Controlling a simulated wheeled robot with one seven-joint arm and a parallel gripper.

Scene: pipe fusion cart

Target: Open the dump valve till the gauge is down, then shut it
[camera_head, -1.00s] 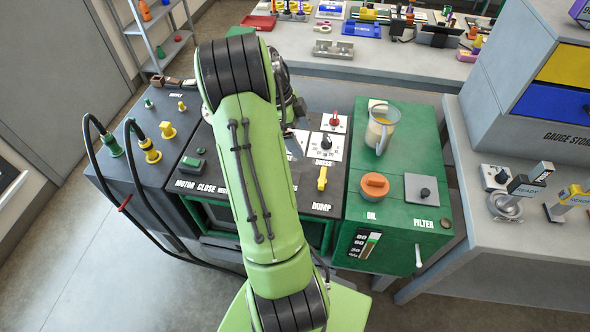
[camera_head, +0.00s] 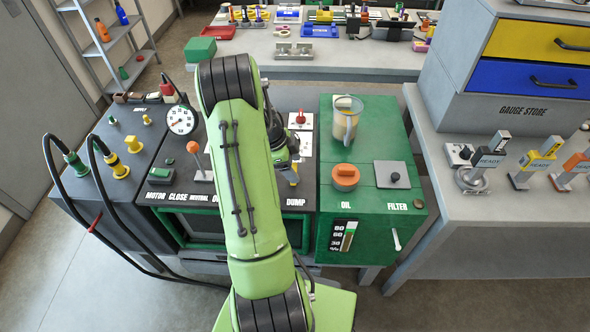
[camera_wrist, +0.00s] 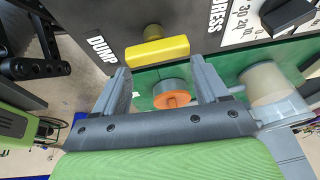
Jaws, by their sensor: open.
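The dump valve is a yellow bar handle (camera_wrist: 158,52) on a brass stem, beside the DUMP label in the wrist view. It lies crosswise just beyond my fingertips, nearly level. My gripper (camera_wrist: 162,80) is open, its two fingers apart with nothing between them. In the head view my gripper (camera_head: 285,155) is over the DUMP corner of the panel and hides most of the handle. The round white gauge (camera_head: 181,120) stands at the panel's back left. Its dark needle is too small to read.
An orange-handled lever (camera_head: 193,148) stands left of my arm. To the right, the green oil unit (camera_head: 330,185) carries an orange cap (camera_head: 345,176) and a clear jug (camera_head: 346,122). Black hoses (camera_head: 105,225) loop at the left.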

